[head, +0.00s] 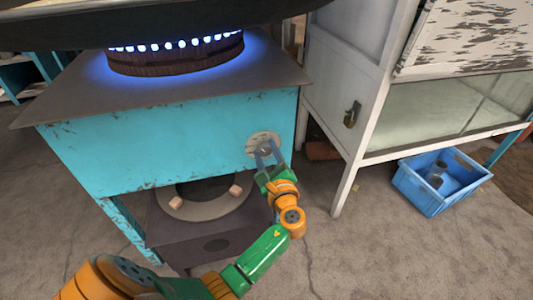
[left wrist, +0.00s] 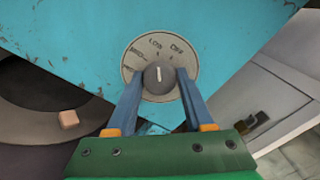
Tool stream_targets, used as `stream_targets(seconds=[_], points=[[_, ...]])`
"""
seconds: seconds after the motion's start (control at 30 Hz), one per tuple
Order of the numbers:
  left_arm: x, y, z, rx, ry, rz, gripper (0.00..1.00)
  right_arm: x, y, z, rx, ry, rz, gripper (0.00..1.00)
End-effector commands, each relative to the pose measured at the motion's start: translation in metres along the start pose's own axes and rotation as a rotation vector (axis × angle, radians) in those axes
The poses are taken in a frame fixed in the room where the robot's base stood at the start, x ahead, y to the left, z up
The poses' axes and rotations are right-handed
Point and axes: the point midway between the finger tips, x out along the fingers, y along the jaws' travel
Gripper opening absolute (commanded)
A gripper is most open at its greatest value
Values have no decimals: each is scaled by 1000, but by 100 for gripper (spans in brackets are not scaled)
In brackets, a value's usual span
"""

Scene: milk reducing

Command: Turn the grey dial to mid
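The grey dial (left wrist: 158,78) is a round knob on a pale plate on the turquoise stove front. Its white pointer mark points about straight up in the left wrist view, toward a label that looks like LOW. A label like MED is to the left and one like OFF to the right. In the head view the dial (head: 264,149) is on the stove's right side. My left gripper (left wrist: 160,73) is open, with one finger on each side of the knob. Whether the fingers touch it is unclear. In the head view my left gripper (head: 266,150) partly covers the dial. My right gripper is not in view.
The stove (head: 170,145) has a lit blue burner (head: 178,52) under a large dark pan (head: 150,22). A dark unit (head: 215,245) with a round ring is below. A white cabinet (head: 345,85) and a blue crate (head: 412,192) stand to the right.

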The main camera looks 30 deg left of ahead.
Motion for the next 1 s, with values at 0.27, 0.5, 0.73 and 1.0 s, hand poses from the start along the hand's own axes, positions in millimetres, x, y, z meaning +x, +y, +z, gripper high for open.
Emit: stream_targets(seconds=[0.27, 0.5, 0.73, 1.0], points=[[0, 1, -1, -7, 1, 1, 0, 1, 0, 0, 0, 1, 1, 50], [0, 2, -2, -100, 1, 2, 0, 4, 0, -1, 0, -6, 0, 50], [0, 2, -3, -278, 2, 1, 0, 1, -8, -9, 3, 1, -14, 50], [-1, 2, -3, -487, 3, 2, 0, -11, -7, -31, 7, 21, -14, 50]])
